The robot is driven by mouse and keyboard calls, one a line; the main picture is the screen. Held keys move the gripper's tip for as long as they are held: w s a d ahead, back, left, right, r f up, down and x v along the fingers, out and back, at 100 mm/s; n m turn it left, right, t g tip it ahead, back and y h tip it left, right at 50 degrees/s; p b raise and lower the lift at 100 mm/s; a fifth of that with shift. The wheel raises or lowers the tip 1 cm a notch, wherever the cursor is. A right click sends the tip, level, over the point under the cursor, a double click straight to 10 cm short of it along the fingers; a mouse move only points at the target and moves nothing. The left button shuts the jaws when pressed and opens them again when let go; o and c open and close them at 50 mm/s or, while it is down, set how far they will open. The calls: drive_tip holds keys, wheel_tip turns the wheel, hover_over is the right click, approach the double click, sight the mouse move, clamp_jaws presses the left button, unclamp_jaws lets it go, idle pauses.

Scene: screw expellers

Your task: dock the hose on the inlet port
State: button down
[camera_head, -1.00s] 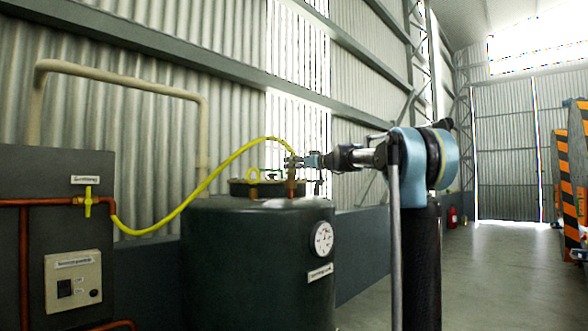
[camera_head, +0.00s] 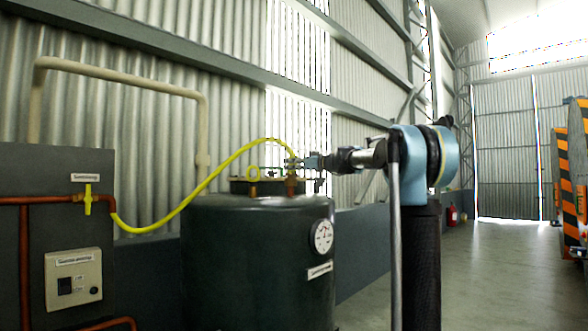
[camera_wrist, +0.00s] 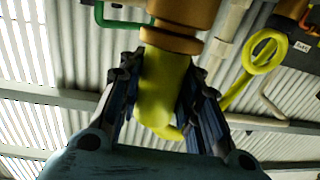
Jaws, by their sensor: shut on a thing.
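The yellow hose (camera_head: 215,176) runs from a valve on the left panel in an arc to my gripper (camera_head: 293,164) above the tank. My gripper is shut on the hose near its end. In the wrist view the hose end (camera_wrist: 162,85) sits between both fingers of my gripper (camera_wrist: 160,70). A copper port (camera_head: 291,186) stands on the tank top just under my gripper. In the wrist view a copper collar (camera_wrist: 170,40) meets the hose end, in line with wider copper (camera_wrist: 185,12) beyond. I cannot tell how far the hose is seated.
The dark tank (camera_head: 240,260) carries a gauge (camera_head: 322,237) and a label. The panel (camera_head: 60,175) holds copper pipes and a switch box (camera_head: 73,280). Open floor lies to the right.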

drive_tip(key=shift+f, duration=0.25)
drive_tip(key=shift+r, duration=1.05)
idle(2.5)
drive_tip(key=shift+f, duration=0.85)
idle(1.0)
drive_tip(key=c, duration=1.4)
unclamp_jaws()
drive_tip(key=shift+v, duration=5.5)
